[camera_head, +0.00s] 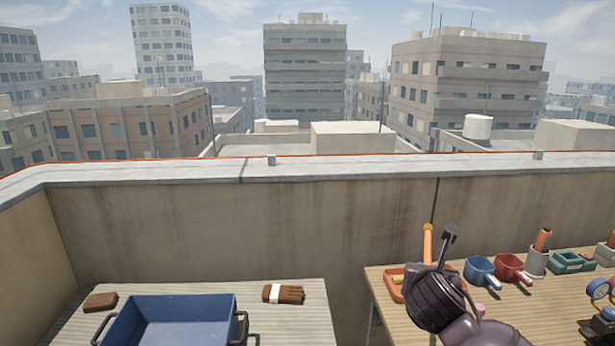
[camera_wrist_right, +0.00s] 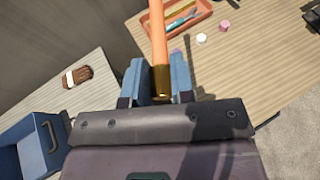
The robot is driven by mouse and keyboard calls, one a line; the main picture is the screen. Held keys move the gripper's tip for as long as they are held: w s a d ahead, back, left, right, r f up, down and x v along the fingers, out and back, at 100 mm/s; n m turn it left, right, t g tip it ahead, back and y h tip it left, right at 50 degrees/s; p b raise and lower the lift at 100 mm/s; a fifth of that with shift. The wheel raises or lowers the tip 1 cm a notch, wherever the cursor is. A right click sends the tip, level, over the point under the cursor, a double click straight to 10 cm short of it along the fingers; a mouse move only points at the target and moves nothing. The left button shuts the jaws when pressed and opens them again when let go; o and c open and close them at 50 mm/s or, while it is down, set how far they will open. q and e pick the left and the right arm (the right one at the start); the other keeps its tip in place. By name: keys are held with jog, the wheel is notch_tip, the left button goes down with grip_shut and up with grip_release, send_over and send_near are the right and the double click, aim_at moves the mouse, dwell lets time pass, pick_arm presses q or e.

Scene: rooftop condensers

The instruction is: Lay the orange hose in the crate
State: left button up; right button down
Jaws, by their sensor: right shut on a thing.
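The orange hose (camera_head: 427,243) stands upright at my right gripper in the head view. In the right wrist view the hose (camera_wrist_right: 158,40) runs up from between the fingers, with a brass end at the jaws. My right gripper (camera_wrist_right: 158,80) is shut on it, above the gap side of the right table. The blue crate (camera_head: 125,322) sits on the left table, cut off by the bottom edge; the inside that shows is empty. The crate (camera_wrist_right: 52,133) also shows at the lower left in the wrist view, apart from the gripper. My left gripper is not in view.
The right table holds an orange tray (camera_wrist_right: 206,18), a blue pot (camera_head: 480,268), a red pot (camera_head: 508,268) and a gauge (camera_head: 598,289). A gap separates the tables; a parapet stands behind.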

jog(key=s+a+f+n+y, duration=0.1)
jog(key=s+f+n+y, duration=0.1)
jog(key=s, duration=0.4)
jog(key=s+a+f+n+t+y, duration=0.1)
jog(key=s+a+f+n+y, duration=0.1)
jog(key=s+f, duration=0.2)
jog(key=s, duration=0.3)
jog(key=shift+a+f+y, duration=0.25)
jog(key=shift+y, duration=0.15)
jog(key=shift+s, duration=0.1)
